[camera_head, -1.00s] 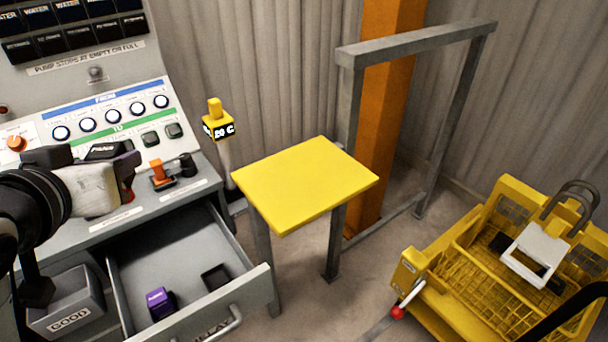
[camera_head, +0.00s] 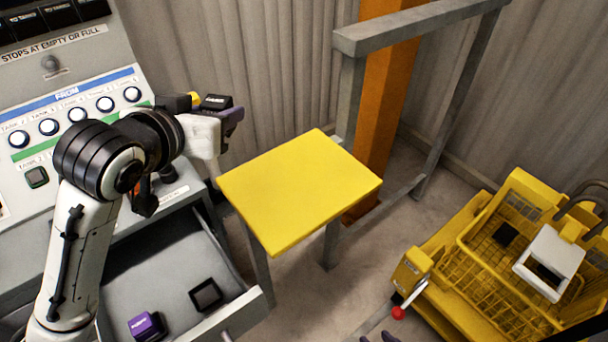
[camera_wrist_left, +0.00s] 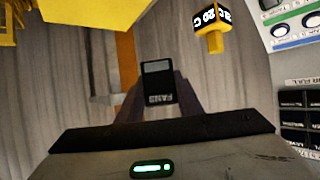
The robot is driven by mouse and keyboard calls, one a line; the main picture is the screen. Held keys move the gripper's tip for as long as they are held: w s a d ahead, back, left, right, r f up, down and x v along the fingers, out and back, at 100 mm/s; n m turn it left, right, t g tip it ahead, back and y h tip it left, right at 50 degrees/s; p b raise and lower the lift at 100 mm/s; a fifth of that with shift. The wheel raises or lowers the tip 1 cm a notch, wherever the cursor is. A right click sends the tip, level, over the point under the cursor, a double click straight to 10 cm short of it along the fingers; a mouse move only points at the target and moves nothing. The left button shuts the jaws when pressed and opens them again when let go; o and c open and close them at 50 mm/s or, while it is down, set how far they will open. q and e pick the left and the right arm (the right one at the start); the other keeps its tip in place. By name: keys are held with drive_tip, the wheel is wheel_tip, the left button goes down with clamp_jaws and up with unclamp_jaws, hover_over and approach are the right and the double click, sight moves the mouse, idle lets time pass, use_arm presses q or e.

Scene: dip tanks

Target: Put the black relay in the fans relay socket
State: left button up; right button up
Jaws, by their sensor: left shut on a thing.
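My left gripper (camera_head: 222,120) is shut on the black relay (camera_head: 217,102), which is held up in the air beside the console, left of and above the yellow table. In the left wrist view the black relay (camera_wrist_left: 158,82) sits between the dark fingers, with white lettering that looks like FANS. I cannot make out the fans relay socket in either view. Small purple tips, seemingly of my right gripper (camera_head: 382,337), just show at the bottom edge of the head view; the rest is cut off.
The open drawer holds a purple relay (camera_head: 147,326) and a black square piece (camera_head: 206,293). A yellow table (camera_head: 300,190) stands right of the console (camera_head: 75,105). A yellow basket cart (camera_head: 490,265) and grey frame (camera_head: 420,25) are farther right. A yellow temperature display (camera_wrist_left: 211,25) shows in the wrist view.

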use_arm(q)
drive_tip(key=w+d+f+m+g+h+p, duration=0.1)
drive_tip(key=w+d+f+m+h, duration=0.2)
drive_tip(key=d+f, duration=0.6)
hover_over(287, 186)
drive_tip(key=shift+m+g, duration=0.3)
wheel_tip(287, 186, down, 4)
drive_tip(key=shift+f, duration=0.25)
drive_tip(key=shift+d+f+b, duration=0.1)
drive_tip(key=shift+f+b, duration=0.3)
drive_tip(key=shift+f, duration=1.8)
drive_tip(key=shift+f, duration=0.1)
drive_tip(key=o, duration=1.1)
drive_tip(key=shift+f, duration=0.1)
drive_tip(key=shift+c, duration=0.2)
